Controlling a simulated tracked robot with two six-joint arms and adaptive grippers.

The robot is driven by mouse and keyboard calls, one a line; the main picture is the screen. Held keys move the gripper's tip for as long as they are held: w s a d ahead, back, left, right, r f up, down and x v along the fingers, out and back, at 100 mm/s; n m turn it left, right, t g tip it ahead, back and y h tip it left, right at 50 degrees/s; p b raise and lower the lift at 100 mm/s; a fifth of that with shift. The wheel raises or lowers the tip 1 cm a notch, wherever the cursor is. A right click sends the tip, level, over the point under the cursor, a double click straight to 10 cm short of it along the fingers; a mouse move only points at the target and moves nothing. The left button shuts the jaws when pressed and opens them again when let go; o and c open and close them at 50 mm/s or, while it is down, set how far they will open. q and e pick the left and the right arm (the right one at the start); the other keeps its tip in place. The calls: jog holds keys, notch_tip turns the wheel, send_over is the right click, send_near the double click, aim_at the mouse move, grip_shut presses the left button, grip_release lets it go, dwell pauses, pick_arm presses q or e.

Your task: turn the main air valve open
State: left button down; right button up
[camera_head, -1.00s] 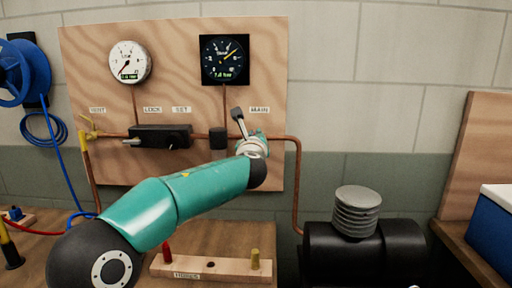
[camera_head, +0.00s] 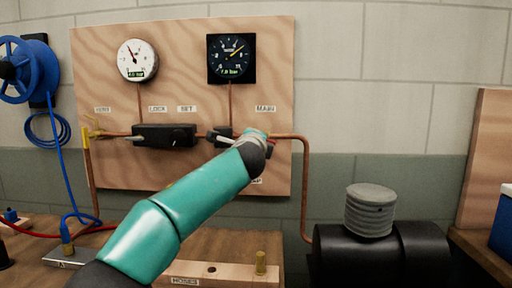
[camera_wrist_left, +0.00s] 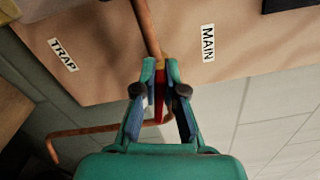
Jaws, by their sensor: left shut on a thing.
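The main air valve sits on the copper pipe under the MAIN label (camera_head: 265,109) on the wooden panel. Its red handle (camera_wrist_left: 158,102) shows in the left wrist view, pinched between the two fingertips of my left gripper (camera_wrist_left: 159,88). In the head view my left gripper (camera_head: 262,142) is at the valve, and my own wrist hides most of the handle. The left white gauge (camera_head: 137,60) has its needle pointing to the upper left. The right dark gauge (camera_head: 231,58) has its needle pointing to the upper right. My right gripper is out of view.
A black regulator block (camera_head: 164,136) sits on the pipe left of the valve. A yellow-handled vent valve (camera_head: 92,130) is at the panel's left. A blue hose reel (camera_head: 28,70) hangs at far left. A black compressor (camera_head: 385,250) stands at lower right.

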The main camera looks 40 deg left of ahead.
pick_arm(q)
jog(key=shift+f+n+b, duration=0.4)
jog(key=shift+n+b, duration=0.1)
jog(key=shift+n, duration=0.35)
jog(key=shift+f+n+b, duration=0.35)
jog(key=shift+n+b, duration=0.15)
jog(key=shift+n, duration=0.35)
jog(key=c, duration=1.2)
grip_release()
jog(key=shift+a+r, duration=0.15)
jog(key=shift+c, duration=0.2)
jog(key=shift+s+r, duration=0.1)
jog(key=shift+r, duration=0.05)
jog(key=shift+s, duration=0.1)
